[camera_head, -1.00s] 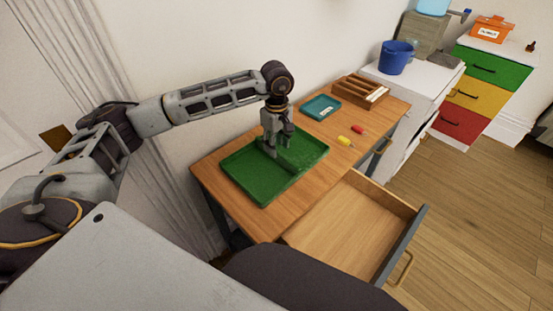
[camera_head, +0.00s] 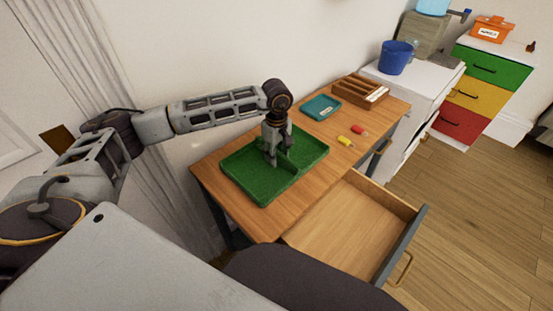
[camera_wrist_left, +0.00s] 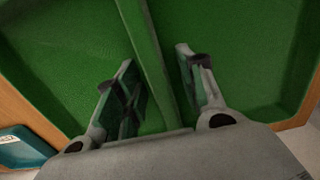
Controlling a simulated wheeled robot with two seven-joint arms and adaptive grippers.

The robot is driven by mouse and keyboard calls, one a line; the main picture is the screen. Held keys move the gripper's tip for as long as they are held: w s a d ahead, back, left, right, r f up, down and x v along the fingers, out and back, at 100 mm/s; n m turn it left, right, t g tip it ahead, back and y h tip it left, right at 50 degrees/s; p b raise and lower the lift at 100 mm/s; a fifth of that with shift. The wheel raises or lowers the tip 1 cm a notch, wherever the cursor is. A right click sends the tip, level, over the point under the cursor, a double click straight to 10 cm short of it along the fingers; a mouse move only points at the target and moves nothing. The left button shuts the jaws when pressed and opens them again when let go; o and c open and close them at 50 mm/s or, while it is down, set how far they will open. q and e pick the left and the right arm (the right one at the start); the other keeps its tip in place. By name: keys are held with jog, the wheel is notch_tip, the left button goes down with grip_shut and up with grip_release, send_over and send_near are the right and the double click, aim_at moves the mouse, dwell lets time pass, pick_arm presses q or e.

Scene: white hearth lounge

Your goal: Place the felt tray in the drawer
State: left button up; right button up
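The green felt tray (camera_head: 252,186) lies on the wooden desk top, left of the open drawer (camera_head: 352,228). A raised green divider (camera_wrist_left: 150,55) runs across the tray. My left gripper (camera_head: 273,160) points down over the middle of the tray. In the left wrist view the left gripper (camera_wrist_left: 160,85) is open, with one finger on each side of the divider and gaps between; it is not gripping it. The drawer is pulled out and looks empty. My right gripper is not in view.
On the desk (camera_head: 215,205) are a teal tray (camera_head: 321,107), a wooden organizer (camera_head: 360,91), a yellow item (camera_head: 345,141) and a red item (camera_head: 360,130). A white cabinet with a blue bucket (camera_head: 396,57) stands beyond. The wall is close behind the desk.

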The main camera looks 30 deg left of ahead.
pick_arm(q)
jog(key=c, duration=0.8)
grip_shut()
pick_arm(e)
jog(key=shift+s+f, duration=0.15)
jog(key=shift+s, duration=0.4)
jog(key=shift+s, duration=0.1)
pick_arm(q)
notch_tip(320, 180, up, 5)
jog(key=shift+r, duration=0.1)
notch_tip(320, 180, up, 3)
jog(key=shift+r, duration=0.9)
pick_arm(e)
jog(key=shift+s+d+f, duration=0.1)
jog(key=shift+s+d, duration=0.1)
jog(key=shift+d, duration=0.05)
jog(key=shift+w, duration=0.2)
